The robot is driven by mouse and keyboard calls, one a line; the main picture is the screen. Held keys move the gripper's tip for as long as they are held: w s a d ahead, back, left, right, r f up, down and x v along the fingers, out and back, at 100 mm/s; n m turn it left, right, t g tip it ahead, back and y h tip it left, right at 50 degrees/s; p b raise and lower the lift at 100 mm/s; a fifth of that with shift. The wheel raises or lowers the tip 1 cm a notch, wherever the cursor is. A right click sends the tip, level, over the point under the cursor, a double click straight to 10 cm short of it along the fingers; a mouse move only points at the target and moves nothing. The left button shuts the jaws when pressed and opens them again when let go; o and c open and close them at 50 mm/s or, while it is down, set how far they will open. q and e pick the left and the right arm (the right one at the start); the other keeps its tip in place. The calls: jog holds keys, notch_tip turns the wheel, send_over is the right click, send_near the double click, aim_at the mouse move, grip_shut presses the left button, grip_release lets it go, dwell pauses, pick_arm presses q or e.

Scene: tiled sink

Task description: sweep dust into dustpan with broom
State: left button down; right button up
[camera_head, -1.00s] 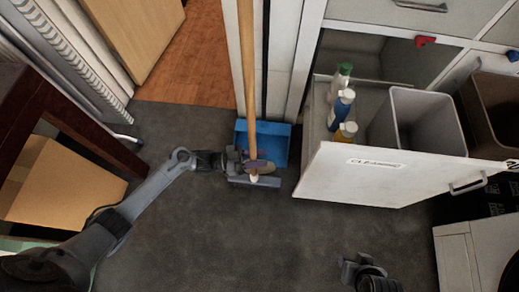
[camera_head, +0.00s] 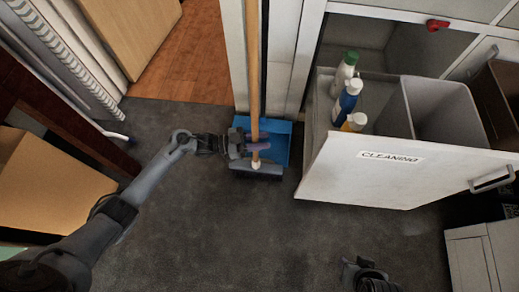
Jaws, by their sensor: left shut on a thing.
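A blue dustpan (camera_head: 280,154) lies on the dark floor against the white post. The broom (camera_head: 253,70) stands in front of it, its long wooden handle rising past the top of the view. The broom's grey head (camera_head: 258,169) is low, at the near side of the dustpan. My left gripper (camera_head: 250,147) is shut on the broom low on its handle, and partly covers the dustpan. My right gripper (camera_head: 352,272) is at the bottom edge, away from the broom; its finger opening is not clear. I cannot make out any dust on the floor.
An open drawer labelled CLEANING (camera_head: 390,168) juts out at the right. It holds several bottles (camera_head: 346,98) and a grey bin (camera_head: 445,112). A cardboard box (camera_head: 50,180) is at the left. The floor (camera_head: 240,230) in the middle is clear.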

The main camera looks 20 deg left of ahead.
pick_arm(q)
jog(key=w+a+b, duration=0.2)
jog(key=w+b, duration=0.3)
jog(key=w, duration=0.2)
jog(key=shift+r+b, duration=0.25)
jog(key=shift+b, duration=0.1)
jog(key=shift+r, duration=0.1)
dwell(0.5)
notch_tip(320, 180, up, 7)
jog(key=s+p, duration=0.3)
jog(key=p, duration=0.6)
jog(key=shift+d+p, duration=0.35)
jog(key=shift+d, duration=0.1)
